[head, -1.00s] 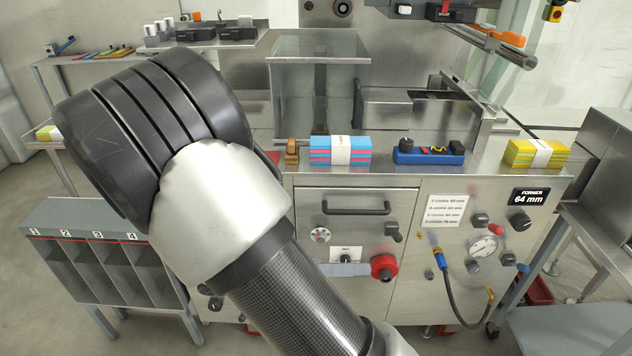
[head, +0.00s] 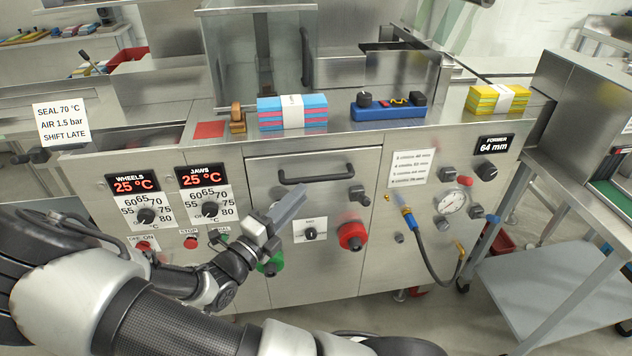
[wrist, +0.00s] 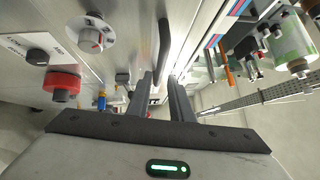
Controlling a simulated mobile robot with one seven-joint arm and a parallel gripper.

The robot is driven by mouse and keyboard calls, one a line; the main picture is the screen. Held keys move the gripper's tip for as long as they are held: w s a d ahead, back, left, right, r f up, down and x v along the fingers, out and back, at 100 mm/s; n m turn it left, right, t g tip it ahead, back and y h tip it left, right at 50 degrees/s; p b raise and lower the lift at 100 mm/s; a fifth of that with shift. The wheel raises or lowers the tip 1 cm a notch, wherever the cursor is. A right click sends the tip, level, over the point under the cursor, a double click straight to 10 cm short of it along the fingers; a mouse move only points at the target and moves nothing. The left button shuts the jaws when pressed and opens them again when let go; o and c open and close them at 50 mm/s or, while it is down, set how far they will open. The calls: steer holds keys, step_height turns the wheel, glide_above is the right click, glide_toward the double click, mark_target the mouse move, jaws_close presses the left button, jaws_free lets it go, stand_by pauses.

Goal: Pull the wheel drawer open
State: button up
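The drawer front (head: 345,205) is a steel panel in the middle of the machine, and it looks flush with the panels beside it. Its black bar handle (head: 318,173) runs across the upper part. My gripper (head: 294,202) is in front of the drawer, below and slightly left of the handle, apart from it. In the wrist view the two fingers of my gripper (wrist: 160,80) stand apart with nothing between them. The handle (wrist: 163,45) shows beyond the fingertips there. My gripper covers part of the drawer front in the head view.
A red knob (head: 352,236) and a dark latch-like knob (head: 359,198) stick out right of my gripper. A green button (head: 271,264) is below it. Blue-pink packs (head: 292,112) and a blue control box (head: 388,108) sit on the ledge above. A hose (head: 432,250) hangs at right.

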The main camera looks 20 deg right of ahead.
mark_target(316, 178)
steer(key=b+x, duration=0.1)
steer(key=x, duration=0.7)
steer(key=shift+s+f, duration=0.1)
steer(key=shift+c, duration=0.6)
jaws_close()
